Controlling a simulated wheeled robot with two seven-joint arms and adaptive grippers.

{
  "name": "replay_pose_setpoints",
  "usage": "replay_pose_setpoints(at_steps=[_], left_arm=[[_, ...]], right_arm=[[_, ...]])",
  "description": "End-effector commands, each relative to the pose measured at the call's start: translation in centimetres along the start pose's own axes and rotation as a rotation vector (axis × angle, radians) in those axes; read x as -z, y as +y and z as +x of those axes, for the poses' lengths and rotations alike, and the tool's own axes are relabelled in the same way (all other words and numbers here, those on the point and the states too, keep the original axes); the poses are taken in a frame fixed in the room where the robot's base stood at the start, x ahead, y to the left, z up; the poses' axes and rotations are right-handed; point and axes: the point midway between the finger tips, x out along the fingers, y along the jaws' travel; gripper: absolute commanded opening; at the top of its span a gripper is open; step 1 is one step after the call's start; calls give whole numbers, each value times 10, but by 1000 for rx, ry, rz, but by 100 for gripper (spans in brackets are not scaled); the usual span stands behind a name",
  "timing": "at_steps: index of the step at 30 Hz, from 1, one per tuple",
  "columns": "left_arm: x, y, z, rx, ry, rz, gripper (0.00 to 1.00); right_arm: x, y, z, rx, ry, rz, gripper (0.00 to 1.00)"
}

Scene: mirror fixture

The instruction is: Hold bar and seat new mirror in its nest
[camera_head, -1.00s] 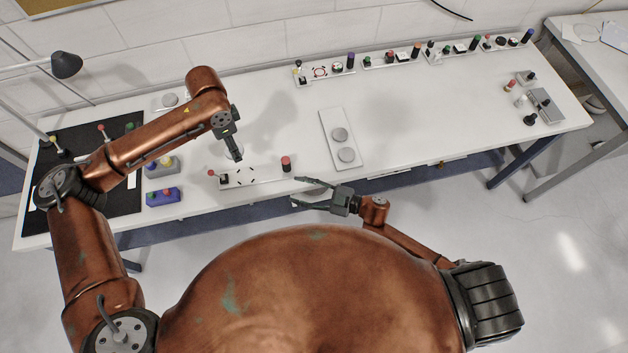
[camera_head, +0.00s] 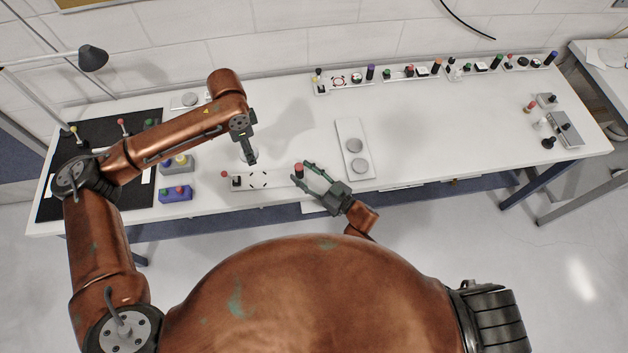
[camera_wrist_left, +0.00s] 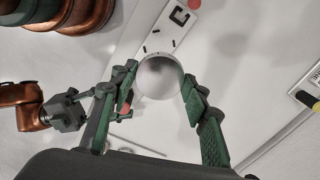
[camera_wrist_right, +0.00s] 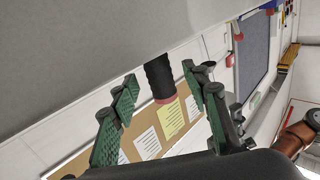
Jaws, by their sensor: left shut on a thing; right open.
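My left gripper (camera_head: 250,157) is shut on a round mirror (camera_wrist_left: 159,77), held above the table just behind the white bar. The bar (camera_head: 278,180) has black corner marks around its nest (camera_head: 258,180), a small red knob (camera_head: 224,174) on a dark clamp at its left end and a red-topped post (camera_head: 298,170) at its right end. My right gripper (camera_head: 301,173) is open, with its fingertips around the post. In the right wrist view the post (camera_wrist_right: 160,78) shows black and ribbed with a red end, between the spread fingers (camera_wrist_right: 158,90). Contact cannot be seen.
A white plate (camera_head: 346,128) with two grey discs lies right of the bar. Blue (camera_head: 175,194) and grey (camera_head: 177,164) button boxes stand left, by a black mat (camera_head: 50,205). Fixtures (camera_head: 345,82) line the back edge. The table's middle right is clear.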

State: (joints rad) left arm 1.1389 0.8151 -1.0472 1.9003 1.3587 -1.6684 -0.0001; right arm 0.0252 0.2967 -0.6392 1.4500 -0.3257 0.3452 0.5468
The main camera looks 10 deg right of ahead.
Motion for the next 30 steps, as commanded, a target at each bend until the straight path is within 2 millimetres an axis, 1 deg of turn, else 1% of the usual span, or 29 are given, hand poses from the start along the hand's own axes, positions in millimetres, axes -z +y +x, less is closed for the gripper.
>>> replay_pose_setpoints(at_steps=[1,6,16,30], left_arm=[[0,0,0,0,0,0,16],[0,0,0,0,0,0,16],[0,0,0,0,0,0,16],[0,0,0,0,0,0,16]], right_arm=[[0,0,7,0,1,0,43],[0,0,19,1,0,0,43],[0,0,22,1,-1,-1,43],[0,0,21,1,-1,-1,10]])
